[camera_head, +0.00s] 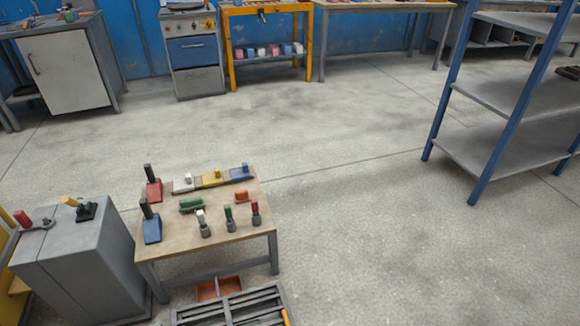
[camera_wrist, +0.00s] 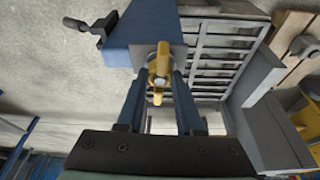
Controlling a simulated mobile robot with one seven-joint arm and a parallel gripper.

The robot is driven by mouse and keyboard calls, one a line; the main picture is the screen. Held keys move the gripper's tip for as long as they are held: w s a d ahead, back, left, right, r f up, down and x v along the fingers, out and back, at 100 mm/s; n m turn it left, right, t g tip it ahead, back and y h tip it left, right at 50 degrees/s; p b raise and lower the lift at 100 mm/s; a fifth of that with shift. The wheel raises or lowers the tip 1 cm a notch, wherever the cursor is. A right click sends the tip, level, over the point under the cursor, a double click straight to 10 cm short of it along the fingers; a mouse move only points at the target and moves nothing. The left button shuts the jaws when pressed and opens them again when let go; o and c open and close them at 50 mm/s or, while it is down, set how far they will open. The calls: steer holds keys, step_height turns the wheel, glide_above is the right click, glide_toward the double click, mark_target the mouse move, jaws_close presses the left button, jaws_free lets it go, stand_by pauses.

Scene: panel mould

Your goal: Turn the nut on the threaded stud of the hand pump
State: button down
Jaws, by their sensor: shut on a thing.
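In the wrist view a blue block-like body (camera_wrist: 145,32), which looks like the hand pump, has a dark crank-like handle (camera_wrist: 88,27) at its left. A brass-yellow winged nut (camera_wrist: 161,65) sits at its near end, with a round grey stud end (camera_wrist: 159,82) showing at its middle. My gripper (camera_wrist: 161,76) has one blue finger on each side of the nut and is shut on it. The stud's thread is hidden. My gripper does not show in the head view, and I cannot make out the pump there.
A slotted grey tray (camera_wrist: 215,57) lies beyond the pump in the wrist view. In the head view a low table (camera_head: 165,252) bears several coloured blocks and tools. A grey cabinet (camera_head: 75,270) stands left of it, a blue-post shelf (camera_head: 500,150) at right. The floor between is clear.

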steer(key=shift+s+d+f+n+y, duration=0.1)
steer(key=shift+n+y, duration=0.2)
steer(key=shift+n, duration=0.8)
steer(key=shift+n+g+y, duration=0.3)
steer(key=shift+n, duration=1.4)
steer(key=shift+d+n+g+y+b, duration=0.1)
steer(key=shift+n+g+y+b, duration=0.35)
steer(key=shift+n, duration=1.25)
steer(key=shift+c, duration=2.4)
jaws_free()
